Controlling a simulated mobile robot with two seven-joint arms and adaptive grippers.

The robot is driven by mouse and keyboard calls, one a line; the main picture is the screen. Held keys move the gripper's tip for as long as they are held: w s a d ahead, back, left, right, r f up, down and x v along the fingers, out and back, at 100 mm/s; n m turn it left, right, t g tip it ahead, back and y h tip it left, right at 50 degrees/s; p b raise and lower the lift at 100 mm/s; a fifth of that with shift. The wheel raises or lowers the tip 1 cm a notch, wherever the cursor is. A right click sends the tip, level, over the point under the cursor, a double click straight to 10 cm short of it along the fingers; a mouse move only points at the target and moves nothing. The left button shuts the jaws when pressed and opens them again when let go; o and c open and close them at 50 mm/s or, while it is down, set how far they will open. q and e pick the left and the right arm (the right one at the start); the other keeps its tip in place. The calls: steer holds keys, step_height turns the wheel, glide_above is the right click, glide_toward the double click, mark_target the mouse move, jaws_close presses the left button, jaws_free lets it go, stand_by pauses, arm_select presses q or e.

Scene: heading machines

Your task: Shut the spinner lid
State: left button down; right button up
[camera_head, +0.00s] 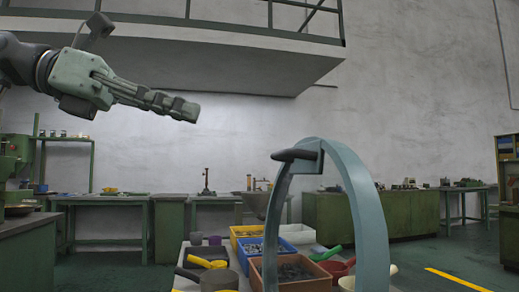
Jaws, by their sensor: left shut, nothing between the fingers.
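A blue-grey arched part (364,198) stands upright in the foreground, right of the middle. A black handle (296,155) sticks out to the left from its top. It looks like the spinner lid, raised; its lower end and the spinner body are cut off by the bottom edge. My left gripper (186,107) is at the upper left, pointing right and slightly down. Its fingers are shut and empty. It is up and to the left of the handle, clear of it. My right gripper is not in the picture.
Behind the arch, a table holds a yellow bin (249,244), a blue bin (262,252), an orange bin (290,273) of small parts and scoops. Green workbenches (415,214) line the back wall. The air between gripper and handle looks clear.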

mark_target(283, 152)
arm_select(q)
steer(key=shift+y, duration=0.5)
steer(key=x, duration=1.1)
steer(key=shift+d+f+p, duration=0.15)
steer(key=shift+p, duration=0.15)
steer(key=shift+w+d+f, duration=0.15)
steer(key=shift+d+f, duration=0.05)
steer(key=shift+d, duration=0.25)
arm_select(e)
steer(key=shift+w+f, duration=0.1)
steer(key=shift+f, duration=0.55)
arm_select(q)
steer(key=shift+r, duration=0.1)
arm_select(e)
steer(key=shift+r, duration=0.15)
